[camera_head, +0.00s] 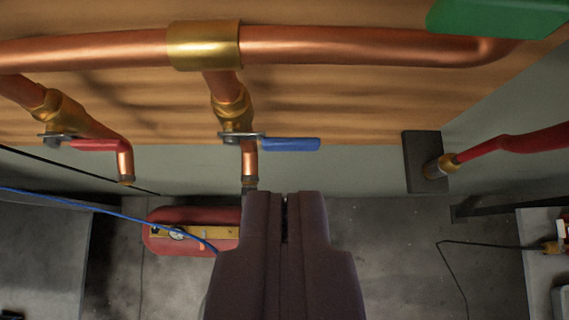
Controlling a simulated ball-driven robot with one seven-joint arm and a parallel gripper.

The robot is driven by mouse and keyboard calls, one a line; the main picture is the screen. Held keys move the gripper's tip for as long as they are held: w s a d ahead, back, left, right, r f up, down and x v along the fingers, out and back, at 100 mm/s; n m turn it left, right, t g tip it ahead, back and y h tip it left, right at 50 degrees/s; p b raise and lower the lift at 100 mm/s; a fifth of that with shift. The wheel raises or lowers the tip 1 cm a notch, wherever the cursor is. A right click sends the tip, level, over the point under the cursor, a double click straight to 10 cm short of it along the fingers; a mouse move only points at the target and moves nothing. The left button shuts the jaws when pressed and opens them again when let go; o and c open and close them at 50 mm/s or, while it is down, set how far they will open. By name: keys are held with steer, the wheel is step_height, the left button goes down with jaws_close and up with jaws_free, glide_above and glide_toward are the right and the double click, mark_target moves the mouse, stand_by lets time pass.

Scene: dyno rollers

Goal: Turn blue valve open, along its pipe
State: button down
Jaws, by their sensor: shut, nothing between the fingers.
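The blue valve handle (290,144) points right from the brass valve body (236,118), across its copper drop pipe (250,160). The drop pipe runs down from a brass tee (204,45) on the horizontal copper pipe (350,46). My gripper (287,196) is dark and shut, with nothing between its fingers. In the picture its tips are just below the blue handle, and they look apart from it. The gripper hides part of the floor and the area below the drop pipe.
A red valve handle (95,145) sits on another branch at left.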

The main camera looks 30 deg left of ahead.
steer(key=b, duration=0.4)
glide_above(300, 147)
steer(key=s, duration=0.2)
step_height(300, 147, down, 7)
step_height(300, 147, down, 2)
steer(key=shift+a+f, duration=0.15)
steer(key=shift+f, duration=0.75)
steer(key=f+b, duration=0.1)
steer(key=d+f+b, duration=0.1)
steer(key=shift+w+d+f+b, duration=0.1)
steer(key=shift+w+f+b, duration=0.05)
steer(key=shift+w+b, duration=0.2)
steer(key=shift+r, duration=0.2)
